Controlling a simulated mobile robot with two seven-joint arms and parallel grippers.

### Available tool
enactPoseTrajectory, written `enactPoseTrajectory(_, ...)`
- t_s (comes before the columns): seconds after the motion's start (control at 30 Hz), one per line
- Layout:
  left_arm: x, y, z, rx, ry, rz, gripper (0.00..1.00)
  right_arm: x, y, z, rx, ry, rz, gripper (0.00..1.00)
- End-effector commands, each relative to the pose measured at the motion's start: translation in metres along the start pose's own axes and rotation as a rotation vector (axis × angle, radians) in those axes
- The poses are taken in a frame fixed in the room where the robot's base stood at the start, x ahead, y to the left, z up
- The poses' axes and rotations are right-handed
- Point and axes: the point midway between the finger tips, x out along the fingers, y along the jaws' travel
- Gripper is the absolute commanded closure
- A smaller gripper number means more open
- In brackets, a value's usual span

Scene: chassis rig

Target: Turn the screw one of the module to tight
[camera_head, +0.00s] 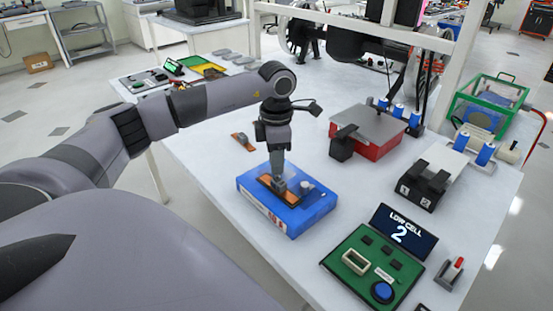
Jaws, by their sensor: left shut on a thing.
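The blue module (305,212) lies flat on the white table, with an orange-brown strip (265,188) on its top. My left gripper (279,188) points straight down over this strip. Its jaws are shut on a small part at the module's top, which looks like the screw. The fingers mostly hide this part, so its turn cannot be seen. A small pale round piece (308,185) sits on the module to the right of the fingers. My right gripper is not in view.
A green board (350,277) with a "LOW CELL 2" display (402,232) lies at the front right. A red box with a grey top (368,130) and blue cells (486,154) stand farther back. A second orange-brown piece (243,141) lies behind the module. The table left of the board is clear.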

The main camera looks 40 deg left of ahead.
Motion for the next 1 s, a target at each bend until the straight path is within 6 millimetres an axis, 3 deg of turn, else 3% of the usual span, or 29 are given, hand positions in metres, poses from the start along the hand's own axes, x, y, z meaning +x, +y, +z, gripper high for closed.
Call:
enactPoseTrajectory(0.6,-0.0015,0.0009,0.0005,0.583,-0.004,0.004,1.00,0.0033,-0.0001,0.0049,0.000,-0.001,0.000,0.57)
enactPoseTrajectory(1.0,-0.0017,0.0010,0.0004,0.873,-0.003,0.005,1.00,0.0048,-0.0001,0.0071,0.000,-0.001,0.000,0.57)
